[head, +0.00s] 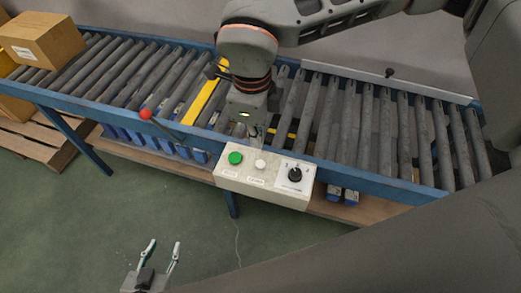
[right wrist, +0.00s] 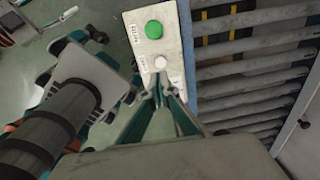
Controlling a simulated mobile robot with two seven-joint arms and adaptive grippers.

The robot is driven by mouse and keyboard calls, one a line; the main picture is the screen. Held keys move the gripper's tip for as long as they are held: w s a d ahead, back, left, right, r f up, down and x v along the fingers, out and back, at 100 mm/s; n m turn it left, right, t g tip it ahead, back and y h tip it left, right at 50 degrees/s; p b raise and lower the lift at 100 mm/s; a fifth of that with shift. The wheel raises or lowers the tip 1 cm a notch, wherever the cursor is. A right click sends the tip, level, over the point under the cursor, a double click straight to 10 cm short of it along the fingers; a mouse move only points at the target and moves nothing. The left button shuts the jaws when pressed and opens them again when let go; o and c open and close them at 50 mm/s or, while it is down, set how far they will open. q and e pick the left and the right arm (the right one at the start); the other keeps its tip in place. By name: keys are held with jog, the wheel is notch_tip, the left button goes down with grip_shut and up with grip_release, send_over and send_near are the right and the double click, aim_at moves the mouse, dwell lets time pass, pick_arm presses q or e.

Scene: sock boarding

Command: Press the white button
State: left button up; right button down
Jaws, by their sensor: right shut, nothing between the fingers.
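The white button (head: 260,164) sits in the middle of a pale control box, between a green button (head: 235,158) and a black rotary knob (head: 295,174). In the right wrist view the white button (right wrist: 161,62) lies just beyond my right gripper's fingertips (right wrist: 158,94). My right gripper (head: 257,142) is shut and empty, pointing down at the box close to the white button. A small gap shows between tips and button in the right wrist view; I cannot tell the height. My left gripper (head: 164,243) is open and empty, low over the floor at the bottom.
The control box (head: 222,176) is fixed to the near side of a blue-framed roller conveyor (head: 330,105). A red-tipped lever (head: 146,114) stands left of the box. A cardboard box (head: 42,40) rests at the conveyor's left end. The green floor (head: 60,220) in front is mostly clear.

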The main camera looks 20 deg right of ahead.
pick_arm(q)
jog(key=shift+w+a+r, duration=0.15)
jog(key=shift+w+r, duration=0.3)
pick_arm(e)
notch_tip(320, 180, up, 4)
jog(key=shift+s+f, duration=0.1)
dwell(0.5)
